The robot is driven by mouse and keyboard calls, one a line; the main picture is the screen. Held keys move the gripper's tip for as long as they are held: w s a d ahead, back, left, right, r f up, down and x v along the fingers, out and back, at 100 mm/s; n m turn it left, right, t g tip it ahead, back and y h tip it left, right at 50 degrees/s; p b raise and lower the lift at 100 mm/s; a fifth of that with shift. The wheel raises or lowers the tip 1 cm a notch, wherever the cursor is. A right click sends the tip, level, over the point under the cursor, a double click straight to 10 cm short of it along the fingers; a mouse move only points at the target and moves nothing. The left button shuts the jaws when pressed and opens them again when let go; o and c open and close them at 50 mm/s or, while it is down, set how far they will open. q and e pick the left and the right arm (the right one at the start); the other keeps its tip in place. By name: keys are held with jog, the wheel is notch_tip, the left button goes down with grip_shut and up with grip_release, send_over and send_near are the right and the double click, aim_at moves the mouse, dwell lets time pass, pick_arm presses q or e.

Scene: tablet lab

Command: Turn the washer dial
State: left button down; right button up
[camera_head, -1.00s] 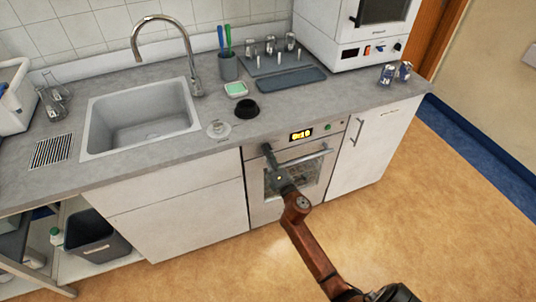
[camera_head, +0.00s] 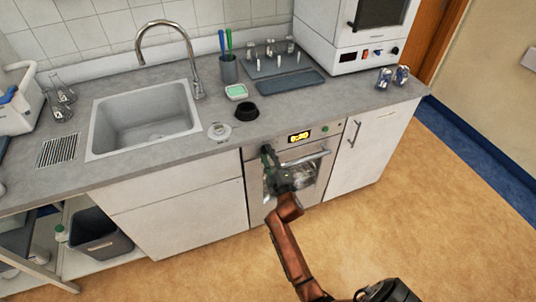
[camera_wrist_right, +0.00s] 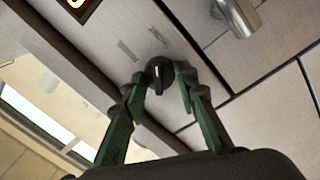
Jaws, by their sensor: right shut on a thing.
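The built-in washer (camera_head: 290,180) is a steel front below the counter, with a lit yellow display (camera_head: 300,136) and a bar handle (camera_head: 305,158). Its dial (camera_wrist_right: 159,75), a small black round knob with a pale pointer line, sits on the panel in the right wrist view. My right gripper (camera_wrist_right: 165,78) has its two green-black fingers on either side of the dial, shut on it. In the head view this gripper (camera_head: 267,155) is at the upper left of the washer front, and it hides the dial. My left gripper is not in view.
The grey counter (camera_head: 190,150) above holds a sink (camera_head: 145,120), a black bowl (camera_head: 246,111), a small round lidded dish (camera_head: 219,131) and a tray (camera_head: 290,80). A cabinet with a vertical handle (camera_head: 355,134) stands right of the washer. The floor in front is clear.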

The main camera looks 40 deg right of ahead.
jog(key=shift+m+p, duration=0.45)
jog(key=shift+m, duration=0.65)
jog(key=shift+f, duration=0.1)
jog(key=o, duration=1.2)
jog(key=shift+c, duration=0.2)
jog(key=shift+s, duration=0.15)
jog(key=v, duration=0.7)
jog(key=shift+s+a, duration=0.1)
